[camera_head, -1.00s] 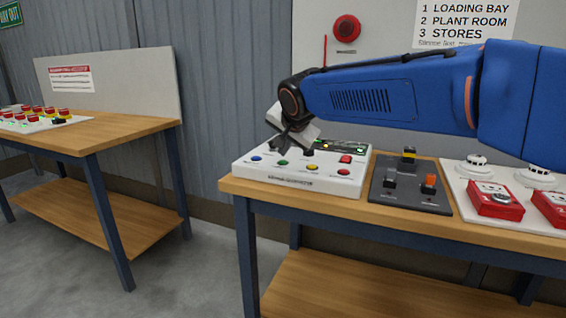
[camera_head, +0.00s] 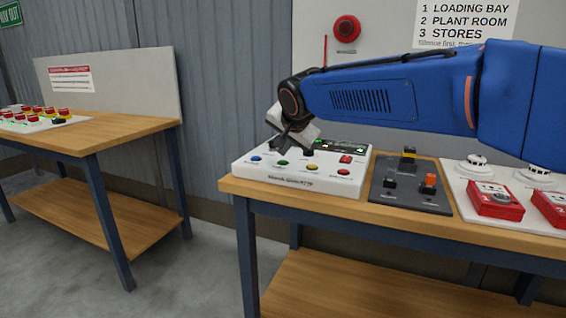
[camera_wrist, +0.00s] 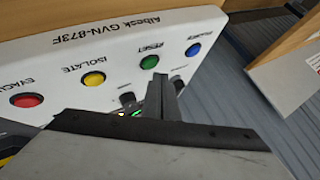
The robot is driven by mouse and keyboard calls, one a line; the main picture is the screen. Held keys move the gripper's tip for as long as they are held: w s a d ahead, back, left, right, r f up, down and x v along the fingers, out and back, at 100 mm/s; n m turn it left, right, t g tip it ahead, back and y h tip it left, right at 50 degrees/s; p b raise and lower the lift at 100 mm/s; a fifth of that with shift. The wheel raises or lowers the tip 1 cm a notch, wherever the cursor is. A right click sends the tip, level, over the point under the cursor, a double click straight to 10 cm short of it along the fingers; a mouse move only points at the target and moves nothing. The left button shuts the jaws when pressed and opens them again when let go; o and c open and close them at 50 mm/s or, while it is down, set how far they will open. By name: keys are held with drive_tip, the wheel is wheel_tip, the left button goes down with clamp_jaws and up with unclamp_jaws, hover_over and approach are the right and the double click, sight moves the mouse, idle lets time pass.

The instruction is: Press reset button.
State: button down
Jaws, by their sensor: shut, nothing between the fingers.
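The green button under the label RESET (camera_wrist: 149,62) sits on a white panel marked Albeck GVN-873F (camera_wrist: 115,50). In the head view the green button (camera_head: 283,163) is second from the left in the panel's front row. My gripper (camera_head: 283,148) is over the panel's back left part, tilted down, just behind the green button. In the wrist view my gripper (camera_wrist: 161,78) is shut and empty, its tips close beside the green button. I cannot tell whether they touch the panel.
Blue (camera_wrist: 193,50), yellow (camera_wrist: 94,79) and red (camera_wrist: 27,100) buttons share the row. Dark knobs (camera_wrist: 127,98) stand behind it. A dark switch plate (camera_head: 411,203) and red call points (camera_head: 495,198) lie to the right. Another table (camera_head: 110,132) stands at left.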

sight(284, 165)
drive_tip(key=shift+f, duration=0.2)
idle(0.3)
drive_tip(key=shift+f, duration=0.25)
drive_tip(key=shift+f, duration=0.45)
idle(0.8)
drive_tip(key=shift+r, duration=0.9)
drive_tip(key=shift+r, duration=2.5)
drive_tip(key=shift+s, duration=0.1)
